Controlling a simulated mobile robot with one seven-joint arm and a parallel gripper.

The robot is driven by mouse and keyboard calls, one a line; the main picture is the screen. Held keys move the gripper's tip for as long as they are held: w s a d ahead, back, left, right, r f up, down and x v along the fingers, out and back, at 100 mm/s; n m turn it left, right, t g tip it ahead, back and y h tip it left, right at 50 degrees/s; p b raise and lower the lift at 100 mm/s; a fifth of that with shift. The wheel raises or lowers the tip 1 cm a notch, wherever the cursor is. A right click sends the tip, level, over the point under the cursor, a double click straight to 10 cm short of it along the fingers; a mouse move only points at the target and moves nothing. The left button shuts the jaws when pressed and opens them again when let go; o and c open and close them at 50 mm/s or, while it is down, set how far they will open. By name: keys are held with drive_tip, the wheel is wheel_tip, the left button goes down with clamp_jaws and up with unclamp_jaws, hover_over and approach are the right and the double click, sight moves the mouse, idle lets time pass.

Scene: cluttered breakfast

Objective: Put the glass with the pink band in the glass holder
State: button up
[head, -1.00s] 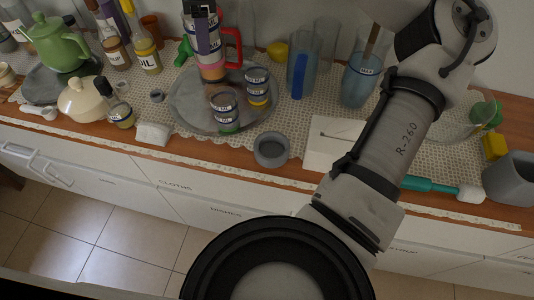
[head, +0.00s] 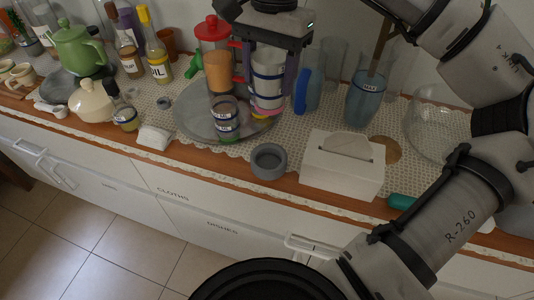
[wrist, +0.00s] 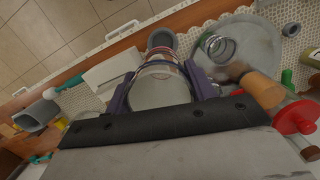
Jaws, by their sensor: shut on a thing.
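My gripper (head: 269,72) has its purple fingers on both sides of a clear glass (head: 267,88) with white-and-blue label bands, and is shut on it. A yellow band and a pink band (head: 268,114) show at its bottom, above the right part of the grey round tray. Whether it is one glass or a nested stack, and whether it touches the tray, I cannot tell. The wrist view shows the glass (wrist: 160,88) between the fingers. A grey round cup-shaped holder (head: 269,161), apparently the glass holder, stands at the counter's front edge; it also shows in the wrist view (wrist: 162,38).
Banded glasses (head: 225,119) with a green base stand on the grey tray (head: 188,120), beside a red-lidded jar (head: 214,58). A white tissue box (head: 342,168) is right of the holder. A blue pitcher (head: 308,82) and blue glass (head: 366,98) stand behind.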

sight(273, 96)
wheel_tip(273, 96, down, 18)
drive_tip(key=shift+r+p, duration=0.15)
drive_tip(key=shift+p, duration=0.4)
drive_tip(key=o, duration=1.1)
drive_tip(key=shift+c, duration=0.2)
drive_tip(key=r, duration=0.4)
drive_tip(key=w+r+b, duration=0.1)
drive_tip(key=r, duration=0.7)
drive_tip(key=shift+w+d, duration=0.15)
drive_tip(key=shift+d, duration=0.2)
